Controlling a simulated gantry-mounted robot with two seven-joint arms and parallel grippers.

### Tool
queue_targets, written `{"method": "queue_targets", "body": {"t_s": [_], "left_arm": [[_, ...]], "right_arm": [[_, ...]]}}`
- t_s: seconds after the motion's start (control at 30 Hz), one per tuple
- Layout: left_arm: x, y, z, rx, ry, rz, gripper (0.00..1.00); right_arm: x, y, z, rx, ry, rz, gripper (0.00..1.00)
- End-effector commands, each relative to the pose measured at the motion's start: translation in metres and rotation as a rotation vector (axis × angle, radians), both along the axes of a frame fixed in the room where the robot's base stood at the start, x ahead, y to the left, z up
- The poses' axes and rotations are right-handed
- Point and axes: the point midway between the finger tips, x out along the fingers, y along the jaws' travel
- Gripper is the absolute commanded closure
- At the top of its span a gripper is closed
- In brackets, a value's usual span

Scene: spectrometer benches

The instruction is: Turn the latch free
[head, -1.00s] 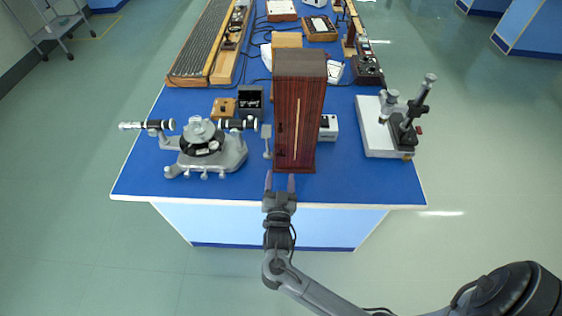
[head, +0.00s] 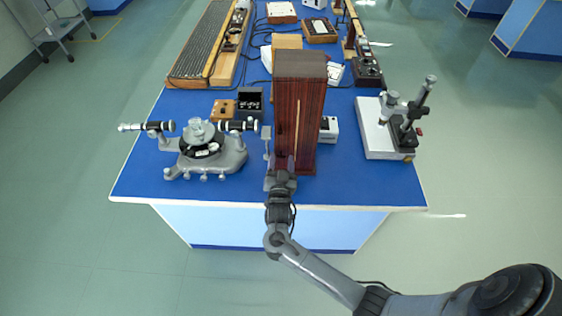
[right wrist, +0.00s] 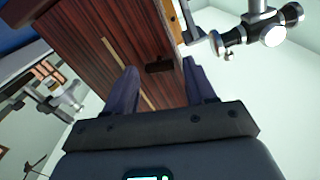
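A tall dark reddish-brown wooden cabinet (head: 307,125) stands upright near the bench's front edge, with a pale vertical strip on its front. In the right wrist view its striped front (right wrist: 110,40) carries a small dark block, apparently the latch (right wrist: 158,67). My right gripper (head: 281,160) is at the cabinet's lower front. In the right wrist view its fingers (right wrist: 159,67) are spread with the dark block showing between their tips. I cannot tell whether they touch it. The latch is not distinct in the head view. My left gripper is not in view.
A grey spectrometer (head: 205,155) with black-and-white tubes stands to the left on the blue bench (head: 350,185). A white-based stand (head: 378,140) is at the right. A small white box (head: 329,130) is close behind the cabinet's right side. Bare bench lies right of the cabinet.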

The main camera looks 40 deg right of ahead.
Motion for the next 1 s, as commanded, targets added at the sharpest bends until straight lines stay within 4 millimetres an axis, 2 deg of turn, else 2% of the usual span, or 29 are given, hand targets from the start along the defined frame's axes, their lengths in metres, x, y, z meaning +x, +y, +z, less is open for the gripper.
{"method": "queue_targets", "body": {"t_s": [0.03, 0.3, 0.4, 0.63, 0.97, 1.0], "left_arm": [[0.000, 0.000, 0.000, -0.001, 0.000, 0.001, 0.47], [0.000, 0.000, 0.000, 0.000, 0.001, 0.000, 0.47], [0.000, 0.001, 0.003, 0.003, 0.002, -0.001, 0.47], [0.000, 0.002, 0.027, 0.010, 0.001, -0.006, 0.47], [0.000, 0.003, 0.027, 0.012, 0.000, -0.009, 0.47], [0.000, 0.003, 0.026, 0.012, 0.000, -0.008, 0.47]], "right_arm": [[0.000, 0.000, 0.000, 0.000, 0.000, 0.000, 0.54], [0.000, 0.000, 0.000, 0.000, 0.000, 0.000, 0.94], [0.000, 0.000, 0.002, -0.012, 0.012, 0.000, 0.94], [0.001, 0.001, 0.004, -0.157, 0.144, 0.000, 0.94], [0.001, 0.001, 0.000, -0.193, 0.173, 0.000, 0.94], [0.001, 0.001, 0.000, -0.193, 0.173, 0.000, 0.62]]}}
